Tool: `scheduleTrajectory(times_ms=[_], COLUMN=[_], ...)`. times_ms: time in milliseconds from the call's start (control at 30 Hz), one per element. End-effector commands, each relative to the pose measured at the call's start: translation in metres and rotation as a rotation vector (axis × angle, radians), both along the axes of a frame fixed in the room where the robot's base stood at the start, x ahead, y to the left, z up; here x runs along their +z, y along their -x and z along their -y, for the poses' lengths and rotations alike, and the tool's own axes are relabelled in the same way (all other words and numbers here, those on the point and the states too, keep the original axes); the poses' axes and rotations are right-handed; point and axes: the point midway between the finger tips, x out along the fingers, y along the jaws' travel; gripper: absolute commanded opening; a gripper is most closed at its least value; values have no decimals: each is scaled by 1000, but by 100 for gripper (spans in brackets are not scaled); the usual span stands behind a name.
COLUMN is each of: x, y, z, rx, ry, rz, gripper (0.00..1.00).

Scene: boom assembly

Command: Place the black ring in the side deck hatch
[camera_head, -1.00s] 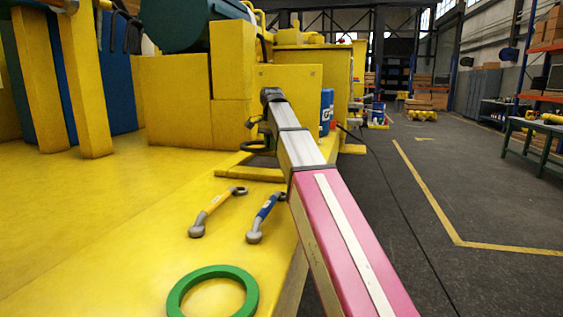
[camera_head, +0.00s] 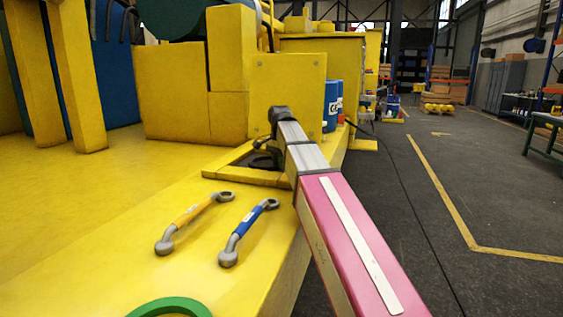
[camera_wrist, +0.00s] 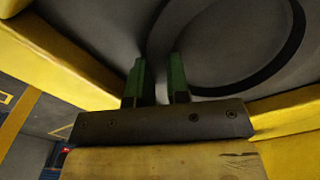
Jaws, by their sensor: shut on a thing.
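The side deck hatch (camera_head: 240,175) is a yellow-rimmed opening in the deck in the head view, dark inside. My gripper (camera_head: 268,140) is at its far end, partly hidden by my own wrist. In the wrist view, my gripper (camera_wrist: 158,78) has its two green-faced fingers a small gap apart, over the hatch's grey floor between yellow walls. The black ring (camera_wrist: 297,40) shows as a dark arc to the right of the fingers. Its near left side runs to the fingers, which are shut on it. Whether it touches the floor, I cannot tell.
On the deck lie a yellow-handled wrench (camera_head: 195,220), a blue-handled wrench (camera_head: 245,232) and a green ring (camera_head: 170,308). Yellow blocks (camera_head: 180,95) stand behind the hatch on the left. Blue canisters (camera_head: 331,105) stand beyond my gripper.

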Motion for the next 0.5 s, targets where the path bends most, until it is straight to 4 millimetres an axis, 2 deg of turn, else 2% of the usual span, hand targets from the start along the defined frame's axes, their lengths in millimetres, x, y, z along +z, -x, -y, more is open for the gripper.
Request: scheduleTrajectory(times_ms=[233,267,300,333,500], x=[-1,-1,-1,-1,-1], y=[-1,-1,-1,-1,-1], z=[0,0,0,0,0], rx=[0,0,0,0,0], ry=[0,0,0,0,0], rz=[0,0,0,0,0], gripper=[0,26,39,42,42])
